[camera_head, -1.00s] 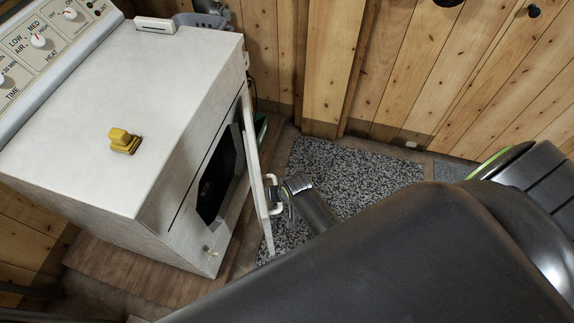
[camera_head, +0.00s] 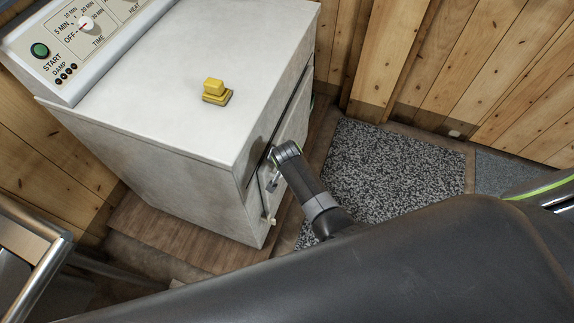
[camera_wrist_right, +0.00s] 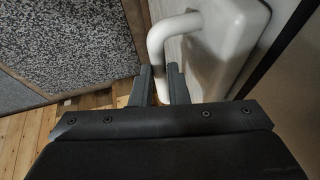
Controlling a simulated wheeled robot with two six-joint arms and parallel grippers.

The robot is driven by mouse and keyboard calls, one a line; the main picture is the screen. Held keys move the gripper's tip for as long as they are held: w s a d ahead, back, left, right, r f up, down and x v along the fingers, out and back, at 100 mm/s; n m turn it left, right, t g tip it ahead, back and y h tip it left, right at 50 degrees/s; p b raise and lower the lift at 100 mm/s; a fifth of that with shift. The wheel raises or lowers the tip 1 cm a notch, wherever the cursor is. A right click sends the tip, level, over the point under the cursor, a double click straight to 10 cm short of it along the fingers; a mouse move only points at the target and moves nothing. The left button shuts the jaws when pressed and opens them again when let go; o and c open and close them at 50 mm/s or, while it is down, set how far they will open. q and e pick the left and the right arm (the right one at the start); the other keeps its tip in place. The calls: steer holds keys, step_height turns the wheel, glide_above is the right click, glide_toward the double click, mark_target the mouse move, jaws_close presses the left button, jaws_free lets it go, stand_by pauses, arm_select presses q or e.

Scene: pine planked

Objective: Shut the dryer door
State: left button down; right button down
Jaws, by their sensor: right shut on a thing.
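The white dryer (camera_head: 170,120) stands at left in the head view, its control panel along its back edge. Its white door (camera_head: 295,118) lies close along the front of the dryer. A dark line shows at the door's edge, and I cannot tell whether the door is fully flush. In the right wrist view the door (camera_wrist_right: 225,35) has a white bent handle (camera_wrist_right: 170,28). My right gripper (camera_wrist_right: 165,80) is shut on this handle, which runs between its fingers. In the head view the right gripper (camera_head: 272,165) is at the door front. My left gripper is out of view.
A yellow object (camera_head: 216,91) sits on the dryer's top. A grey speckled mat (camera_head: 385,170) lies on the floor in front of the dryer. Plank walls (camera_head: 440,65) stand behind. A metal frame (camera_head: 40,265) is at the lower left.

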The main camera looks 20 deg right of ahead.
steer(key=shift+w+a+r, duration=0.1)
steer(key=shift+w+a, duration=0.05)
steer(key=shift+a, duration=0.15)
steer(key=c, duration=1.8)
jaws_free()
steer(key=o, duration=0.4)
steer(key=shift+w+a, duration=0.15)
